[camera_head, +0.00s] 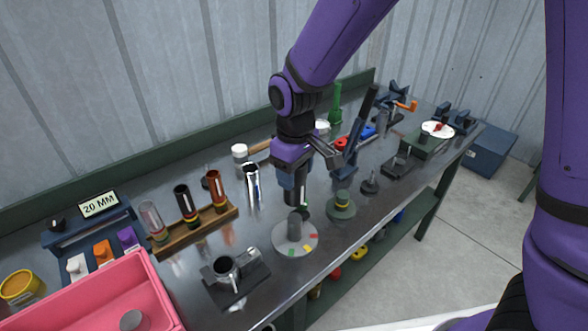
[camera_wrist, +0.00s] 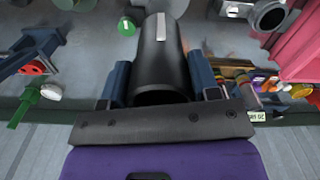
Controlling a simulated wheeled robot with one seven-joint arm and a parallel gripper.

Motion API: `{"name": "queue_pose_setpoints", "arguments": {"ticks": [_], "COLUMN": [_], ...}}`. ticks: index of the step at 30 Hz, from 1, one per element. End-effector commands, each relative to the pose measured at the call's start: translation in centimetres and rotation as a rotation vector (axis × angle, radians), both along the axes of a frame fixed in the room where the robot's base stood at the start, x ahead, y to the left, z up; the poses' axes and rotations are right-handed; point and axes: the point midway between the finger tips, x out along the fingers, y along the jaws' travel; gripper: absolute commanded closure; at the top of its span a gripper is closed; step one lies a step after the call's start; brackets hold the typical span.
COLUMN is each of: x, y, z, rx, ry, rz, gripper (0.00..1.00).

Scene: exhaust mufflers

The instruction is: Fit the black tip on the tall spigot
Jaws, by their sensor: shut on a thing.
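My gripper (camera_head: 294,186) points down over the middle of the bench, its blue fingers shut on a black tip (camera_head: 297,196). In the wrist view the black tip (camera_wrist: 160,55) is a dark tube with a pale stripe, between the fingers (camera_wrist: 158,85). Just below it in the head view, a grey upright spigot (camera_head: 294,225) stands on a pale round plate (camera_head: 295,246) with coloured patches. The tip's lower end is close above the spigot's top; I cannot tell whether they touch. In the wrist view the tip hides the spigot's top.
A wooden rack (camera_head: 196,230) holds several tubes, one black. A chrome tube (camera_head: 251,182) stands left of my gripper. A dark clamp block (camera_head: 235,280) is front left, beside a pink bin (camera_head: 100,298). A green round stand (camera_head: 342,207) is close on the right.

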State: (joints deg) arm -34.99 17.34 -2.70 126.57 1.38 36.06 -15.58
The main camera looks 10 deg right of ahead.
Motion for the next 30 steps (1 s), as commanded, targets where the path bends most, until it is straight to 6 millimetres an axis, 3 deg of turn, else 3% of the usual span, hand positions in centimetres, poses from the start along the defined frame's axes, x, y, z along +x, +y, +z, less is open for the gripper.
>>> {"name": "queue_pose_setpoints", "arguments": {"ticks": [18,30], "x": [0.0,0.0], "y": [0.0,0.0], "z": [-5.0,-6.2], "rx": [-0.002,-0.001], "ry": [0.002,0.001], "rz": [0.0,0.0], "gripper": [0.65,0.65]}}
